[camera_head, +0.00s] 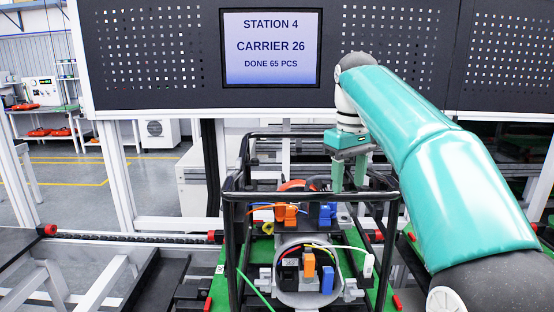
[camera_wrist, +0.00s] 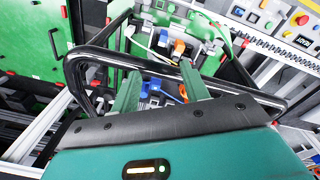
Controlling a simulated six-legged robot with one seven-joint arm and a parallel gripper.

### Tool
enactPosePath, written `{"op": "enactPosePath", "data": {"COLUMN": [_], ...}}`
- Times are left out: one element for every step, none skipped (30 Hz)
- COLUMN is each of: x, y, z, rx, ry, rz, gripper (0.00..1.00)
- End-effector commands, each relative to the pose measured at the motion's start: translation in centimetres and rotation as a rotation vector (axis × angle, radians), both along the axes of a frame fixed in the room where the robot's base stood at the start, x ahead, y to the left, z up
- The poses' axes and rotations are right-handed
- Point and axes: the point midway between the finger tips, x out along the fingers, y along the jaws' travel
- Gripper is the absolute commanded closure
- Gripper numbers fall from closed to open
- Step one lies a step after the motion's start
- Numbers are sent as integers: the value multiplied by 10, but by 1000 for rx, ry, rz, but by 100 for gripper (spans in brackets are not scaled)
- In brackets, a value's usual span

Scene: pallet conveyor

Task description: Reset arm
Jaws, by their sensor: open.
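My arm comes in from the right in the head view, and my gripper (camera_head: 349,178) points down over the right rear part of a black tube-frame carrier (camera_head: 232,197). In the wrist view the two green fingers of my gripper (camera_wrist: 160,88) stand apart, with nothing held between them. The carrier's black rail also shows close to the fingers in the wrist view (camera_wrist: 80,62). Inside the carrier are a grey round housing (camera_head: 300,298), orange connectors (camera_head: 286,214), a blue connector (camera_head: 326,213) and several coloured wires. Whether the fingers touch any of these cannot be told.
A dark perforated panel with a screen (camera_head: 270,47) reading "STATION 4, CARRIER 26, DONE 65 PCS" stands behind the carrier. Conveyor rails (camera_head: 130,237) run to the left. A control panel with buttons (camera_wrist: 297,25) shows at the upper right of the wrist view.

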Motion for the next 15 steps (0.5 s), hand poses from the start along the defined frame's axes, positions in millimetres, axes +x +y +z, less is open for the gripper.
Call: {"op": "enactPosePath", "data": {"x": [-5,-7,-11,-14,-17,-22,-26,-30,-37,-43,-50,-60,-69,-77,-88], "y": [1,2,3,4,5,6,7,7,8,9,10,10,10,10,10], "z": [0,-1,-2,-2,-3,-4,-5,-6,-8,-10,-12,-16,-20,-24,-30], "rx": [-4,-5,-8,-10,-11,-14,-15,-17,-20,-22,-23,-24,-25,-25,-22], "ry": [-9,-13,-20,-27,-32,-41,-48,-57,-70,-80,-93,-111,-126,-143,-163], "rz": [-8,-12,-18,-23,-28,-37,-44,-51,-63,-72,-83,-101,-116,-131,-152], "gripper": [55,55,55,55,55,55,55,55,55,55,55,55,55,55,55]}}
